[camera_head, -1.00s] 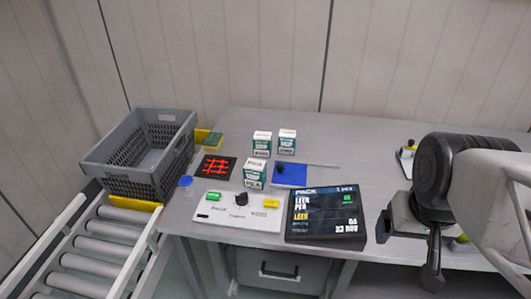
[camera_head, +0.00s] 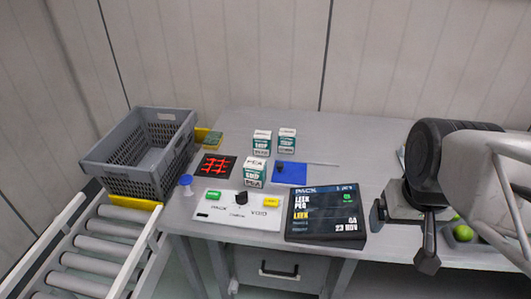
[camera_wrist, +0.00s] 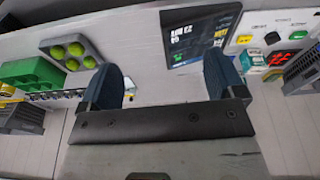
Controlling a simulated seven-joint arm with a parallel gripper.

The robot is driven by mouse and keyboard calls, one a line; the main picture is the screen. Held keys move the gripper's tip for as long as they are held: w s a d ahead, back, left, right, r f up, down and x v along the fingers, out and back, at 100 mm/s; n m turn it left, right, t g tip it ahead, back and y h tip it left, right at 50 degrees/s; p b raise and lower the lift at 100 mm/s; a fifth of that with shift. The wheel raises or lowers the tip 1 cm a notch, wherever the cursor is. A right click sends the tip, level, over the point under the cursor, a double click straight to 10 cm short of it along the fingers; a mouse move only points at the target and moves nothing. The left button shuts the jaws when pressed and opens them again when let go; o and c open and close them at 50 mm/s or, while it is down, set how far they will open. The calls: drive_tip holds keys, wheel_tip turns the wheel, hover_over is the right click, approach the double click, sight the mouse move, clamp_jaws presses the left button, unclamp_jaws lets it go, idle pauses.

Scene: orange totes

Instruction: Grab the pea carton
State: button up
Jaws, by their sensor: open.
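The pea carton (camera_head: 254,173) is a small white and green box with PEA lettering. It stands upright on the grey table in the head view, just left of a blue pad. My gripper (camera_head: 403,237) is at the right of the table, well apart from the carton, with its jaws open and empty. In the wrist view the two dark blue fingers of my gripper (camera_wrist: 165,80) are spread wide with bare table between them. A small box at the right of that view may be the carton, but I cannot tell.
Two similar cartons (camera_head: 274,141) stand behind. A control panel (camera_head: 237,211) and a dark screen (camera_head: 325,213) lie in front. A grey crate (camera_head: 140,155) sits left, above a roller conveyor (camera_head: 95,245). Green balls in a tray (camera_wrist: 72,52) show in the wrist view.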

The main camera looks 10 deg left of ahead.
drive_tip(key=w+a+n, duration=0.4)
drive_tip(key=w+a, duration=0.1)
drive_tip(key=w, duration=0.6)
drive_tip(key=n+g, duration=0.3)
drive_tip(key=n, duration=0.9)
hover_over(254, 162)
drive_tip(key=f, duration=1.4)
drive_tip(key=shift+s+d+f, duration=0.1)
drive_tip(key=shift+s+d, duration=0.05)
drive_tip(key=shift+d, duration=0.1)
drive_tip(key=shift+a+f, duration=0.15)
drive_tip(key=shift+a, duration=0.05)
drive_tip(key=shift+f, duration=1.25)
